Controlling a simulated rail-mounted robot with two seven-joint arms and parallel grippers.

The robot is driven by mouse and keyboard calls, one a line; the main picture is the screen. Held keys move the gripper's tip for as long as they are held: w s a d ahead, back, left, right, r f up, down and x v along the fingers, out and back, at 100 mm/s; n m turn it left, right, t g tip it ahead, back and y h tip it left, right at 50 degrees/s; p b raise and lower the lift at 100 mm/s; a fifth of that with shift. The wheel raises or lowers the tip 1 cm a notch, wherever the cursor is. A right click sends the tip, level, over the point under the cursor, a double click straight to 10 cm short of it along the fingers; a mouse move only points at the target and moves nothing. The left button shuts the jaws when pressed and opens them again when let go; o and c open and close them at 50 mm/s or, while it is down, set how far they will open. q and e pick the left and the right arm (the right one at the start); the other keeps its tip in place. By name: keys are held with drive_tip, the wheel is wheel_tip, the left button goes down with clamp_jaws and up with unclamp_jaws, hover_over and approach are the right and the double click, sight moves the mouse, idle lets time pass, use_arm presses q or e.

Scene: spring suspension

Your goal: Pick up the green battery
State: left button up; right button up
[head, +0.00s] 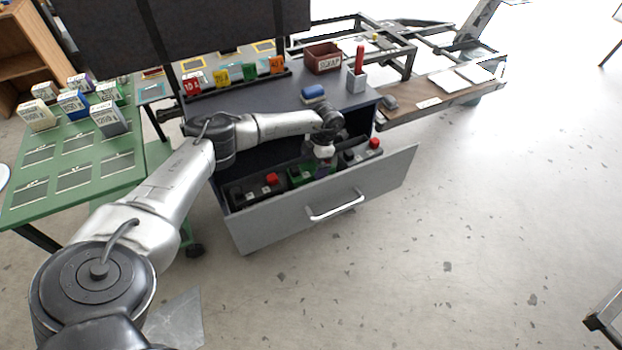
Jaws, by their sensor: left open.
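The green battery (297,178) sits inside the open drawer (285,217), between darker batteries. My left arm reaches in from the left over the cabinet. My left gripper (322,172) is open and points down into the drawer at the right end of the green battery. The gripper and wrist cover part of the battery, and I cannot tell whether the fingers touch it. My right gripper does not show.
Dark batteries with red caps stand left (271,180) and right (375,143) in the drawer. A blue sponge-like block (313,93), a SCRAP box (323,60) and a cup (356,80) stand on the cabinet top.

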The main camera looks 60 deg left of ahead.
sight(311, 168)
use_arm(q)
drive_tip(key=b+x, duration=0.2)
drive_tip(key=x, duration=0.1)
drive_tip(key=shift+s+f, duration=0.1)
drive_tip(key=shift+f, duration=0.25)
drive_tip(key=shift+s+f+b, duration=0.25)
drive_tip(key=shift+f+b, duration=0.15)
drive_tip(key=shift+f, duration=0.05)
drive_tip(key=shift+w+r, duration=0.1)
drive_tip(key=shift+c, duration=1.3)
clamp_jaws()
drive_tip(key=shift+r, duration=0.15)
